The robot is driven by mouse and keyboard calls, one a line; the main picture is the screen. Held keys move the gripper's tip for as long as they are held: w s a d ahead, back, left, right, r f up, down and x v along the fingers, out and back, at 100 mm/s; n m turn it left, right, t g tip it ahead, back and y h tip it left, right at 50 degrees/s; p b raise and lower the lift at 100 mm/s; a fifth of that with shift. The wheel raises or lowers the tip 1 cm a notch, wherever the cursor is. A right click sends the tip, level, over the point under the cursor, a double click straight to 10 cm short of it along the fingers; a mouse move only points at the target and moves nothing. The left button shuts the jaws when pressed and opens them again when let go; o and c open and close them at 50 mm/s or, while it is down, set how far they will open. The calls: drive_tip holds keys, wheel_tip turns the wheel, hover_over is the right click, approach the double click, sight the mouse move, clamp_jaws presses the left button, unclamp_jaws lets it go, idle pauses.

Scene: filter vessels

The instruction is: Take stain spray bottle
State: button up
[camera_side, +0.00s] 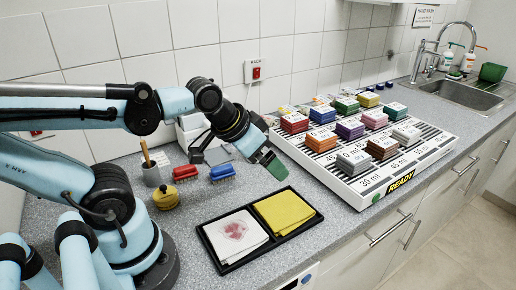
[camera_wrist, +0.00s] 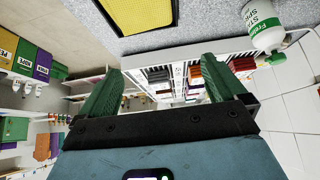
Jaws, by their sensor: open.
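A white bottle with a green label (camera_wrist: 263,28) shows at the upper right of the wrist view. My gripper (camera_side: 270,163) hangs above the counter in the side view, behind the black tray and left of the sloped rack. In the wrist view its green fingers (camera_wrist: 163,78) stand wide apart with nothing between them. The bottle lies outside them, beyond the right finger.
A black tray (camera_side: 242,262) holds a stained white cloth (camera_side: 235,232) and a yellow cloth (camera_side: 284,211). A white rack (camera_side: 345,183) with several coloured blocks stands to the right.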

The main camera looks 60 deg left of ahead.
drive_tip(key=shift+s+d+f, duration=0.15)
drive_tip(key=shift+f, duration=0.05)
drive_tip(key=shift+c, duration=0.7)
drive_tip(key=w+a+r+m+g, duration=0.1)
drive_tip(key=w+a+m+g, duration=0.1)
drive_tip(key=a, duration=0.4)
drive_tip(key=w+a+r+m+g, duration=0.1)
drive_tip(key=w+a+m+g, duration=0.1)
drive_tip(key=w+a+m, duration=0.2)
drive_tip(key=w+a+r+m+g, duration=0.1)
drive_tip(key=w+a+m+g, duration=0.2)
drive_tip(key=a, duration=0.7)
drive_tip(key=shift+w+a+r+m, duration=0.1)
drive_tip(key=shift+w+m, duration=0.3)
drive_tip(key=shift+w, duration=0.35)
drive_tip(key=shift+a+f, duration=0.15)
drive_tip(key=shift+f, duration=0.05)
wheel_tip(320, 180, down, 7)
drive_tip(key=shift+r, duration=0.2)
drive_tip(key=shift+w+a+f, duration=0.1)
drive_tip(key=shift+f, duration=1.2)
drive_tip(key=shift+a+f, duration=0.1)
drive_tip(key=shift+f, duration=1.2)
